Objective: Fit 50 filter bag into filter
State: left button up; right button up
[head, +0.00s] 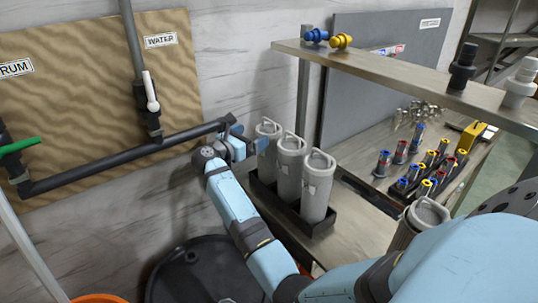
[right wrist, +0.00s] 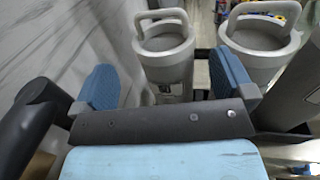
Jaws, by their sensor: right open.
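Three grey cylinders with loop handles, which look like filter bags, stand upright in a black tray (head: 318,224): a far one (head: 267,158), a middle one (head: 289,165) and a near one (head: 317,190). Their small labels are unreadable. My right gripper (head: 247,139) is open beside the far cylinder, near the wall pipe. In the right wrist view its blue fingers (right wrist: 165,78) are spread and empty, with one cylinder (right wrist: 167,55) beyond the gap and another (right wrist: 262,50) to its right. A similar grey vessel with a loop handle (head: 425,213) stands at lower right, partly hidden by my arm. My left gripper is out of view.
A dark pipe (head: 120,156) runs along the wall behind my right gripper, below a WATER sign (head: 160,40). A metal shelf (head: 420,78) overhangs the bench at right. Several coloured cartridges (head: 428,165) stand on the bench. A black drum (head: 205,268) is below my arm.

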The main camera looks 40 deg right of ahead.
aim_at(268, 129)
jog(key=d+p, duration=0.1)
jog(key=d, duration=0.2)
jog(key=shift+w+d+r, duration=0.15)
jog(key=d+p, duration=0.1)
jog(key=d, duration=0.2)
jog(key=shift+d, duration=0.75)
jog(key=shift+a, duration=0.1)
jog(key=c, duration=1)
